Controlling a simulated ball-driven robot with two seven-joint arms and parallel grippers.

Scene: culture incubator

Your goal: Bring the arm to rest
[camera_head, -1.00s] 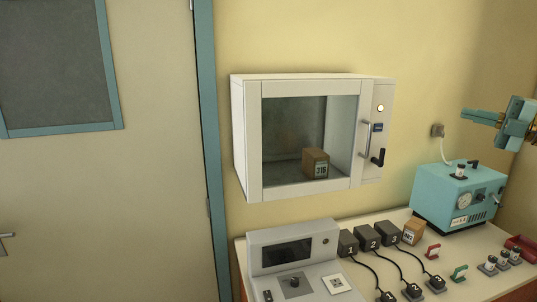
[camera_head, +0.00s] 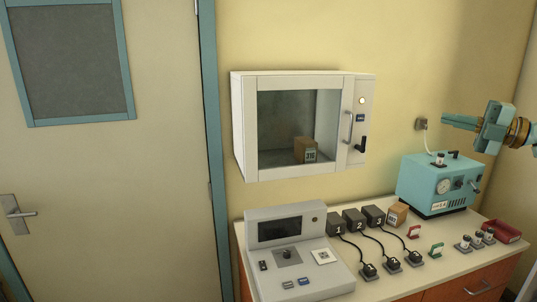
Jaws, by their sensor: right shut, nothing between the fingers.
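My right gripper (camera_head: 460,121) is at the right side of the view, its teal fingers pointing left. It is shut and empty, in the air above the teal device with a gauge (camera_head: 438,184). Part of my right arm enters from the right edge. The white incubator (camera_head: 240,130) hangs on the wall to the left of the gripper, well apart from it. Its door is closed, and a brown box with a label (camera_head: 305,150) shows behind the glass. My left gripper is not in view.
The bench (camera_head: 410,275) below holds a grey control console (camera_head: 260,271), several numbered dark blocks with cables, a small labelled brown box (camera_head: 397,213), a red tray (camera_head: 503,232) and small vials. A door (camera_head: 165,200) is at the left. The air between incubator and gripper is free.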

